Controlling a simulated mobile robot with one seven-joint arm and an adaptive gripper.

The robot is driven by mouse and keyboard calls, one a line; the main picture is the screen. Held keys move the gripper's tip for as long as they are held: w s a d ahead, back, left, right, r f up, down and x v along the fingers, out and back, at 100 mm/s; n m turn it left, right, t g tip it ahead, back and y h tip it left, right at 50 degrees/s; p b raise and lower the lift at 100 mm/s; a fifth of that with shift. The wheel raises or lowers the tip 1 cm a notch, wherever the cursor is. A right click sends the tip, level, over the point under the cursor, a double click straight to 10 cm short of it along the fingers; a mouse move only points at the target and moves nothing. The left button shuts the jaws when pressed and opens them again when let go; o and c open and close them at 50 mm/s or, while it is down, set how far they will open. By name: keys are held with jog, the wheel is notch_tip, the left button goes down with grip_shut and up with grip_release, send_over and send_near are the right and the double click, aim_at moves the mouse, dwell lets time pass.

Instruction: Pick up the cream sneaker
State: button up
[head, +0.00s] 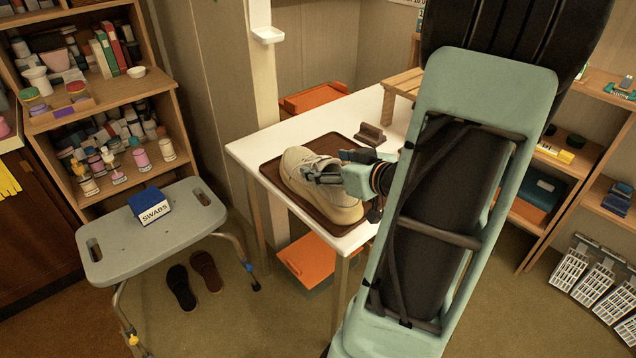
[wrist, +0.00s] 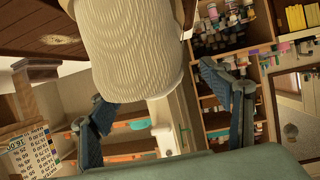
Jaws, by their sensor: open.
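The cream sneaker (head: 306,178) lies on a brown tray (head: 268,170) on a white table (head: 250,150). In the wrist view, a ribbed cream end of the sneaker (wrist: 135,50) fills the upper middle. My gripper (head: 340,166) is at the sneaker's right side in the head view, with one finger in front of its upper part. In the wrist view my gripper (wrist: 155,90) is open, its two blue-grey fingers spread apart below the sneaker's end. Nothing is held between them. Whether a finger touches the sneaker I cannot tell.
A brown block (head: 370,134) stands on the table behind the tray. A grey shower stool (head: 150,240) with a blue-and-white SWABS box (head: 149,205) stands at left. Dark slippers (head: 182,287) lie on the floor. Full shelves (head: 100,110) stand behind. My arm covers the table's right side.

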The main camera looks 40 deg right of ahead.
aim_at(320, 162)
jog(key=b+x, duration=0.1)
jog(key=x, duration=0.3)
jog(key=shift+d+f+b, duration=0.15)
jog(key=shift+d+b, duration=0.05)
jog(key=shift+b, duration=0.1)
jog(key=shift+w, duration=0.3)
grip_shut()
